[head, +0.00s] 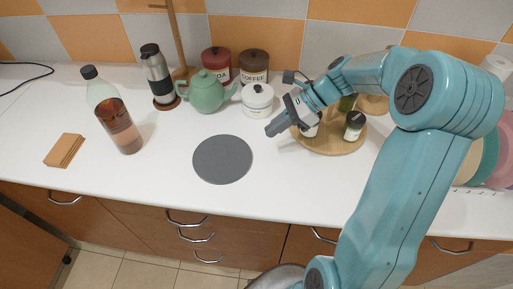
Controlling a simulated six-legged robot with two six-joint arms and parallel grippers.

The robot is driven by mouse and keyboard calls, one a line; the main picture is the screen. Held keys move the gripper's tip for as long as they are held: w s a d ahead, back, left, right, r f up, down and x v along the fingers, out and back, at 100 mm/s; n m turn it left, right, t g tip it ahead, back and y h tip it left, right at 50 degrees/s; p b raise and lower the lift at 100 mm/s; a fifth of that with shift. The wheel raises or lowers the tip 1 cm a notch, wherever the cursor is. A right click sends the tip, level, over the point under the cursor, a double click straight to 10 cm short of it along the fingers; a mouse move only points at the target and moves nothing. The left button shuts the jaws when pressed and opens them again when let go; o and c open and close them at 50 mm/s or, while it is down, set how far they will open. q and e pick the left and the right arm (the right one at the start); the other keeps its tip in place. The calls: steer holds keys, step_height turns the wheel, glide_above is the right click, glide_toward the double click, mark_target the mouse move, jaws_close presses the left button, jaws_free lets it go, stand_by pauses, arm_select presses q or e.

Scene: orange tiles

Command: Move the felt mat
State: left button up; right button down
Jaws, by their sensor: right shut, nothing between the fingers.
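The felt mat (222,160) is a round, flat, dark grey disc. It lies on the white counter in the middle of the head view, with nothing on it. My right gripper (272,131) is shut and empty. It shows to the right of the mat and a little farther back, at the left edge of the round wooden board, apart from the mat in the picture. How high it is above the counter is hard to tell. My left gripper is not in view.
A green teapot (206,92), a white lidded pot (257,99) and canisters stand behind the mat. A bottle (118,125) and wooden coasters (64,150) are at left. The wooden board (338,143) with small jars is at right. The counter around the mat is clear.

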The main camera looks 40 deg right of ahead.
mark_target(212, 156)
steer(key=shift+m+h, duration=0.4)
steer(key=shift+m, duration=0.2)
steer(key=f, duration=0.3)
steer(key=w+a+f, duration=0.1)
steer(key=f, duration=0.1)
steer(key=w+a+f, duration=0.1)
steer(key=f, duration=0.2)
steer(key=shift+w+a+f, duration=0.1)
steer(key=shift+w+f, duration=0.1)
steer(key=shift+f, duration=0.15)
steer(key=w+a, duration=0.2)
steer(key=a, duration=0.1)
steer(key=w+a, duration=0.5)
steer(key=a, duration=0.1)
steer(key=shift+w+a, duration=0.15)
